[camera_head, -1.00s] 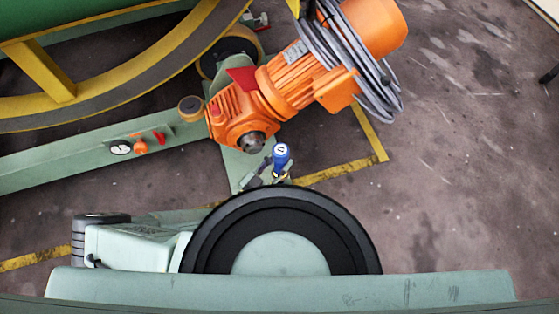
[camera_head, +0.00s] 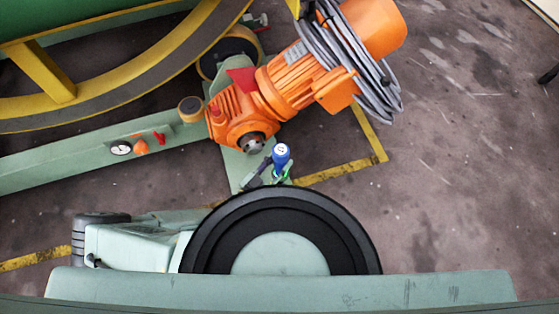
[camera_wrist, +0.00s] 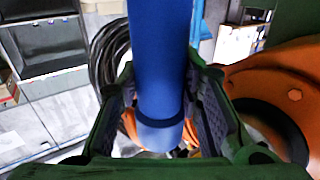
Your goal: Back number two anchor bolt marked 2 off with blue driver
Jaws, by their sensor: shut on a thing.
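The blue driver (camera_head: 281,156) stands roughly upright beside the orange motor's output end, with a white mark on its top. In the wrist view the blue driver (camera_wrist: 158,60) runs down between the two fingers. My gripper (camera_head: 276,174) is shut on the driver, with a finger on either side of it; the gripper also shows in the wrist view (camera_wrist: 162,118). The anchor bolt marked 2 cannot be seen. The driver's tip is hidden too, so I cannot tell whether it sits on a bolt.
The orange gear motor (camera_head: 290,85) with coiled grey cable stands just above the driver. A green frame beam (camera_head: 80,155) with a gauge and red and orange knobs lies to the left. The yellow and grey ring (camera_head: 130,88) curves at upper left. Open floor (camera_head: 460,190) lies right.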

